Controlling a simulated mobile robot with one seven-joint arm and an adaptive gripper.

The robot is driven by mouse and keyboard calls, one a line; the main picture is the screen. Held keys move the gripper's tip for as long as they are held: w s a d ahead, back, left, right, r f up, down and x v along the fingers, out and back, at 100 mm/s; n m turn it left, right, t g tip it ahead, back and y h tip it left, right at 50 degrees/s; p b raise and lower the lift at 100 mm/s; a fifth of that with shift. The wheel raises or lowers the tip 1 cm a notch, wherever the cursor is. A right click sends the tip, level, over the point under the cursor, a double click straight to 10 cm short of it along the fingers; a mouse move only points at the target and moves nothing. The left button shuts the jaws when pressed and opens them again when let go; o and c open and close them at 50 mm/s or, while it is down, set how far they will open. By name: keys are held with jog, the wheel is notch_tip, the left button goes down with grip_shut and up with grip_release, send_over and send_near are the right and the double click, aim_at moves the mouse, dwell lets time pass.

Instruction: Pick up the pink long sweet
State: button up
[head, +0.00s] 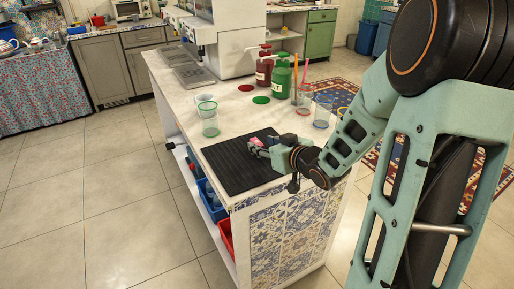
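My gripper (260,148) is low over the black ribbed mat (226,170) on the white counter, reaching in from the right. A small pink thing (256,142), which may be the pink long sweet, shows at the gripper's fingertips. The fingers partly cover it, and it is too small to make out its shape. I cannot tell whether the fingers are closed on it or only beside it, nor whether it touches the mat.
Clear cups (209,121) stand behind the mat at left. Another clear cup (322,113) stands at right, near a green bottle (281,80) and a red bottle (264,68). A large white machine (228,35) stands at the back. Blue (213,203) and red (226,235) bins sit on the shelf below.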

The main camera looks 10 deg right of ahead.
aim_at(257, 142)
jog(key=b+x, duration=0.1)
jog(key=x, duration=0.3)
jog(key=shift+w+a+f, duration=0.1)
jog(key=shift+w+f, duration=0.2)
grip_shut()
jog(key=shift+r, duration=0.1)
